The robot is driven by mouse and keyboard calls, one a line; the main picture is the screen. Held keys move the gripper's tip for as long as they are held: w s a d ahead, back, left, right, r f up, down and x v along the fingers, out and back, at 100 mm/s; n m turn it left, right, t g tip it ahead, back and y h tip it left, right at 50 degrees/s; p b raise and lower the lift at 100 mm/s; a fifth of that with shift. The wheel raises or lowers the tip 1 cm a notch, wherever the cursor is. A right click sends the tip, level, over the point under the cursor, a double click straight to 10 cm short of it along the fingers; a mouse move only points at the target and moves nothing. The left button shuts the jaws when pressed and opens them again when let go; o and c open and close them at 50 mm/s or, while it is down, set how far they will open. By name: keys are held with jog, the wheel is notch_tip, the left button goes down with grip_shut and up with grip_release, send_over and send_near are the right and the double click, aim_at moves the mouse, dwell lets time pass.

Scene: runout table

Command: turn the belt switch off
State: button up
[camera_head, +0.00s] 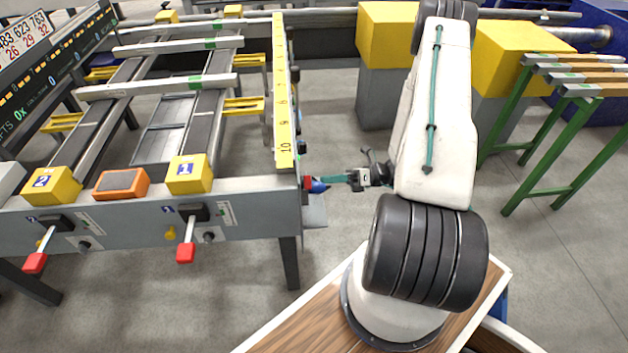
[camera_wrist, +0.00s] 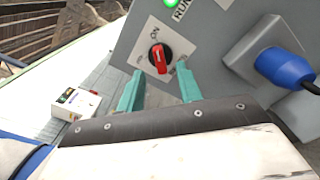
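The belt switch is a red rotary knob (camera_wrist: 159,58) on a white plate in the wrist view. The word ON is printed just above it, and the knob's grip stands roughly upright, toward that word. A green lamp (camera_wrist: 170,3) marked RUN glows above it at the frame's top edge. My gripper (camera_wrist: 160,70) is open and empty. Its teal fingers point at the panel, one to each side below the knob, with gaps visible; exact depth is unclear. In the head view my gripper (camera_head: 335,180) is at the table's right end, and the knob cannot be made out clearly.
A blue plug (camera_wrist: 285,68) sticks out from a grey box right of the switch. A white box (camera_wrist: 75,103) is at lower left. The runout table (camera_head: 120,225) carries red-tipped levers (camera_head: 186,251). Yellow-topped blocks (camera_head: 386,35) and green-legged stands (camera_head: 510,120) are behind and right.

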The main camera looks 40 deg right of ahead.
aim_at(306, 183)
jog(key=x, duration=0.5)
grip_shut()
